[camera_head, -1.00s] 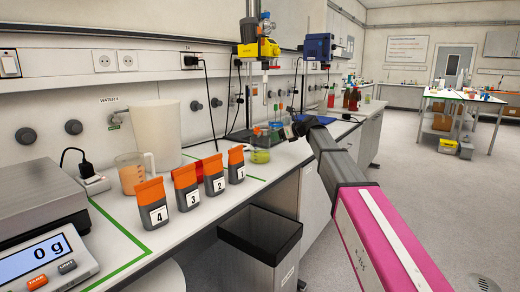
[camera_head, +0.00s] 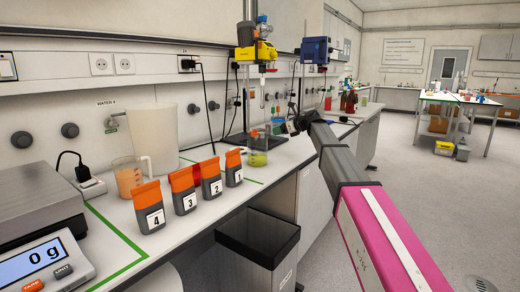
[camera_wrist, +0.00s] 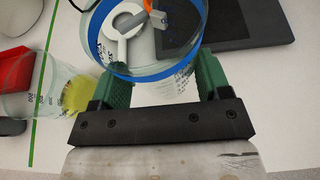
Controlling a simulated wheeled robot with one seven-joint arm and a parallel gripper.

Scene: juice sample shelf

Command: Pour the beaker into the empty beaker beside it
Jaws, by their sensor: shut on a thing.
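My gripper (camera_wrist: 162,82) has its green fingers closed on a clear glass beaker (camera_wrist: 128,70) with a blue band around it. Whether the blue is liquid or part of the glass is hard to tell. A second clear beaker (camera_wrist: 35,100) with yellow-green contents lies to the left in the wrist view, close to the left finger. In the head view this yellow-green beaker (camera_head: 258,151) stands on the bench, and my gripper (camera_head: 291,127) is just right of it. The held beaker is mostly hidden there by my arm and the other beaker.
A stand with a yellow device (camera_head: 258,50) rises behind the beakers. Several numbered orange-topped packs (camera_head: 149,207), a pinkish measuring jug (camera_head: 129,177), a white pitcher (camera_head: 152,137) and a scale reading 0 g (camera_head: 38,258) stand to the left. A dark bin (camera_head: 258,238) is below the bench.

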